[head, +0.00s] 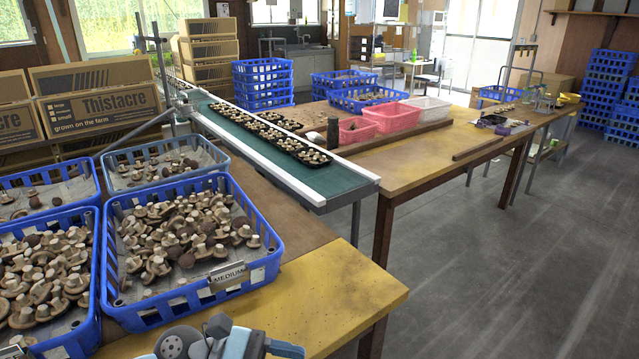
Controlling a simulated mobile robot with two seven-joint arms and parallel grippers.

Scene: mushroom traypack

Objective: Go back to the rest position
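Part of my own arm, grey and light blue, shows at the bottom edge, in front of the near blue crate. No gripper fingers can be made out, and neither gripper is in view. The near blue crate (150,318) with a "MEDIUM" label holds many loose brown mushrooms (160,262). Another blue crate (88,318) of mushrooms stands to its left. Black punnets of mushrooms (270,134) stand in a row on the green conveyor belt (335,181).
The yellow-topped near table (345,293) has a bare front right corner. Cardboard boxes (98,108) are stacked behind the crates. A wooden table (410,160) with pink tubs (390,118) stands beyond the conveyor. The grey floor (510,260) at right is clear.

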